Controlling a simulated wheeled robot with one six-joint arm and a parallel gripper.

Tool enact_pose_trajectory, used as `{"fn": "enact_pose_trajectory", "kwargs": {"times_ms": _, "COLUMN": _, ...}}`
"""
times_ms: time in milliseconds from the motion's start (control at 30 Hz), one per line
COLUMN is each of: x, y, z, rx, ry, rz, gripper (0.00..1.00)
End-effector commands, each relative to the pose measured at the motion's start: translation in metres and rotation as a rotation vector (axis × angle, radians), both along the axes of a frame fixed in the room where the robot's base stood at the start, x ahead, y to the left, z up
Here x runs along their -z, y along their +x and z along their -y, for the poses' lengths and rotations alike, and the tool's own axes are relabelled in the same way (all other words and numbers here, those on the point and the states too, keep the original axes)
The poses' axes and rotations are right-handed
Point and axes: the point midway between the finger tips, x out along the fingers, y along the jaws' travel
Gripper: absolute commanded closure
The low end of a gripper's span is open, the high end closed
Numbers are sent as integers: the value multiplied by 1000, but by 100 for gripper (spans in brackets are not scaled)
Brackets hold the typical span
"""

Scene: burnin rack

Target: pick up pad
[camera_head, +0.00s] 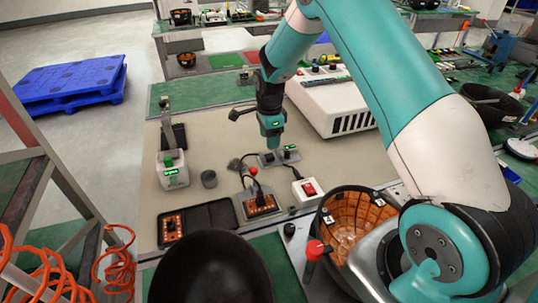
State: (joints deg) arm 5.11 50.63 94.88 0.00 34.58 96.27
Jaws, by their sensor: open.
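Two small dark boards with orange dots show in the head view, and I cannot tell for certain which one is the pad. One board (172,225) lies in the left part of a flat black tray (212,214). The other board (262,206) sits in a grey fixture, with a red-topped part and a cable behind it. My gripper (272,143) points down over the middle of the bench, beyond both boards and apart from them. It is open; its fingers are small and hard to make out here. I see nothing held in it.
A large white instrument (345,108) is at right; a black bowl (211,270) is in front.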

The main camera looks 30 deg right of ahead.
Motion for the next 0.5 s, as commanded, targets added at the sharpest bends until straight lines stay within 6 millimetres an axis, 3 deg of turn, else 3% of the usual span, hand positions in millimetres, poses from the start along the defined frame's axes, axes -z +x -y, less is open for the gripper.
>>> {"fn": "enact_pose_trajectory", "kwargs": {"times_ms": 267, "x": 22, "y": -1, "z": 2, "rx": 2, "ry": 0, "rz": -1, "gripper": 45}}
{"fn": "enact_pose_trajectory", "kwargs": {"times_ms": 500, "x": 57, "y": -2, "z": 3, "rx": 2, "ry": 0, "rz": -1, "gripper": 45}}
